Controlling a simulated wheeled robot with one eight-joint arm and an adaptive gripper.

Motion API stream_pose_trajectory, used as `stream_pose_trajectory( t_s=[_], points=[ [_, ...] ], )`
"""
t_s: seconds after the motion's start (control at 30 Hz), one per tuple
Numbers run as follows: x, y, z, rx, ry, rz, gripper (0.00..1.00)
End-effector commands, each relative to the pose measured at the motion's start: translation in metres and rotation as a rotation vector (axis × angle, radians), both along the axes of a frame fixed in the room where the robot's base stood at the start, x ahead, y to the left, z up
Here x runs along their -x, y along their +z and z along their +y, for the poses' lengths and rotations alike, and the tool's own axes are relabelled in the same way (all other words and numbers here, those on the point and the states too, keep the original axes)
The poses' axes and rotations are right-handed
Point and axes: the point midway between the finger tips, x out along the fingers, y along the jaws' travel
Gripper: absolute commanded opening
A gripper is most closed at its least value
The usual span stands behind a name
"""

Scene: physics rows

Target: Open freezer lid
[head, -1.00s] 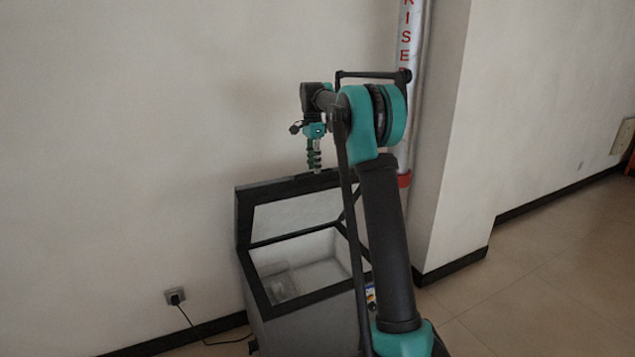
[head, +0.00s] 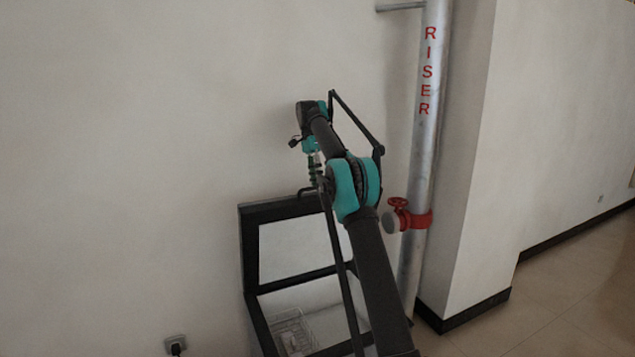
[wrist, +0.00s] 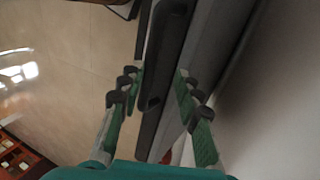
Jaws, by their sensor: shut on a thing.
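The freezer lid (head: 248,237) stands raised, nearly upright, at the back of the freezer body (head: 259,326) in the head view. Its pale inner panel faces me and the white inside of the freezer shows below. My gripper (head: 314,176) is at the lid's top edge, by the dark handle (head: 305,192). In the wrist view my gripper (wrist: 157,98) has its green fingers on either side of the dark handle bar (wrist: 160,75) along the lid edge, shut on it. The exact contact is hard to see.
A wire basket (head: 291,331) sits inside the freezer. The wall is close behind the lid. A riser pipe (head: 427,150) with a red valve (head: 412,218) stands right of my arm. A wall socket (head: 175,341) is at lower left. Floor (head: 570,290) is clear at right.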

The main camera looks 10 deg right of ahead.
Motion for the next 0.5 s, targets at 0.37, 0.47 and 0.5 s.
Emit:
stream_pose_trajectory(
  t_s=[0.37, 0.47, 0.5],
  points=[
    [-0.0092, -0.0101, 0.0074, -0.008, 0.005, -0.013, 0.0],
    [-0.0092, -0.0101, 0.0074, -0.008, 0.005, -0.013, 0.0],
    [-0.0092, -0.0101, 0.0074, -0.008, 0.005, -0.013, 0.33]
  ],
)
